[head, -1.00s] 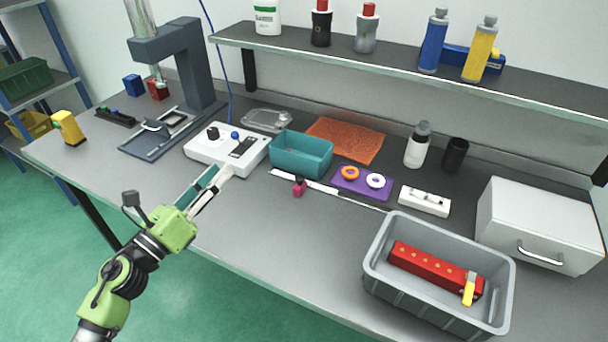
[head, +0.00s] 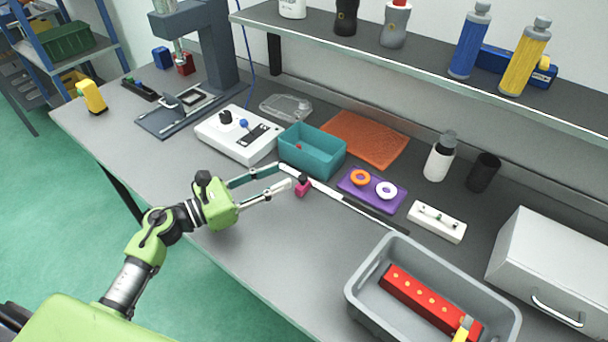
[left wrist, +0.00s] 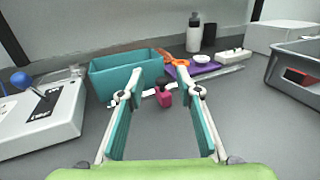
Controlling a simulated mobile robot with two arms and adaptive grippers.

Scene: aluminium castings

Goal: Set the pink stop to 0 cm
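The pink stop (head: 302,187) is a small pink block with a dark knob. It sits on a ruler-like rail (head: 327,190) with a white left part and a dark right part, near the rail's left end. My left gripper (head: 283,178) is open just left of the stop. In the left wrist view the stop (left wrist: 163,95) shows ahead, in line with the gap between the two teal-padded fingers (left wrist: 162,98). I cannot tell whether a finger touches it. The scale marks are too small to read. My right gripper is in no view.
A teal bin (head: 313,151) stands just behind the rail's left end. A white control box (head: 236,134) is to the left. A purple plate (head: 372,190) with rings and a grey crate (head: 362,271) lie to the right. The bench in front of the stop is clear.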

